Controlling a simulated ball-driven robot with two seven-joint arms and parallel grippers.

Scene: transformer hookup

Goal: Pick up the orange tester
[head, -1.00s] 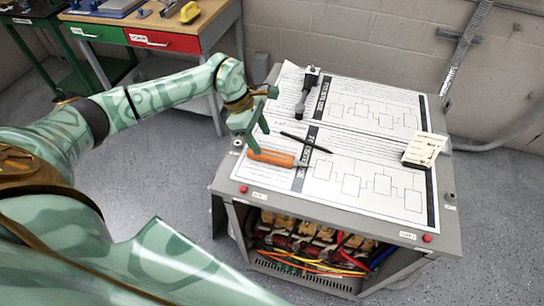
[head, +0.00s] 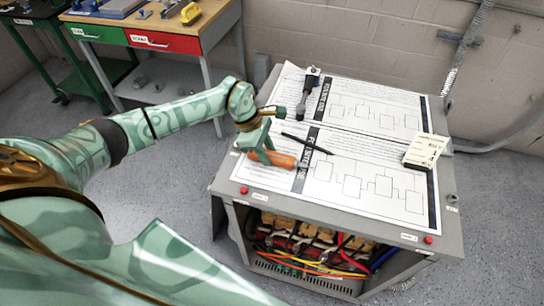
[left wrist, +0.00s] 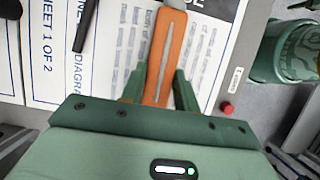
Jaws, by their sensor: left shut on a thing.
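The orange tester (head: 281,159) lies on the paper sheet near the left front of the grey cabinet top. It also shows in the left wrist view (left wrist: 168,58) as an orange handle with a pale stripe, running up from between the fingers. My left gripper (head: 263,158) is down over its left end and shut on it. In the left wrist view the two green fingers (left wrist: 158,88) stand on either side of the handle. The handle's near end is hidden by the gripper body. My right gripper is not in view.
The grey cabinet top (head: 228,187) holds printed diagram sheets (head: 350,190). A black pen (head: 307,143) lies just behind the tester. A dark wrench-like tool (head: 307,92) lies farther back, and a cream block (head: 425,151) stands at the right. Wires hang inside the open front.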

